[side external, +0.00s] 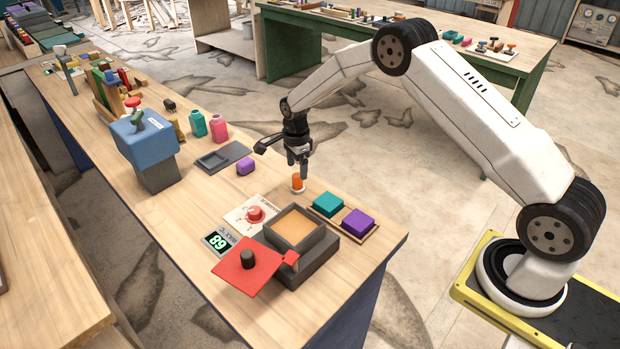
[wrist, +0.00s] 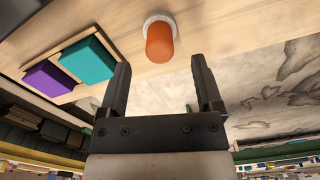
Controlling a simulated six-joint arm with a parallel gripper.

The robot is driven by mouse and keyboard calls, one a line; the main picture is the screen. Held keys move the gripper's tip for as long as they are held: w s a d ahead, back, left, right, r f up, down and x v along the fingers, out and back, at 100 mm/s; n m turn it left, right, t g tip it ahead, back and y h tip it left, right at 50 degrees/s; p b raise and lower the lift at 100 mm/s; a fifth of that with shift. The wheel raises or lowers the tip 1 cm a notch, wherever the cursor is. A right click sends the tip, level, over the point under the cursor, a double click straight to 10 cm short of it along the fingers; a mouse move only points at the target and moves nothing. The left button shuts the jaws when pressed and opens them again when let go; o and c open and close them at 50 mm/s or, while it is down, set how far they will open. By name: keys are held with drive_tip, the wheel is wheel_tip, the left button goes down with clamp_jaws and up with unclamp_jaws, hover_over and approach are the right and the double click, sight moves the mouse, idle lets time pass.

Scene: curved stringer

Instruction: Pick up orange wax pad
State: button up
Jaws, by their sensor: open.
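The orange wax pad (side external: 297,182) is a small rounded orange piece on a pale base, standing on the wooden bench near its far edge. Whether a finger touches the piece cannot be told.
A tray with a teal block (side external: 328,204) and a purple block (side external: 358,222) lies to the right. A wax pot (side external: 322,243) with a red lid (side external: 247,268) stands in front. A purple piece (side external: 245,167) and a grey tray (side external: 222,157) lie to the left.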

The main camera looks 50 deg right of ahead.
sight(297, 175)
drive_tip(key=shift+f, duration=2.3)
clamp_jaws()
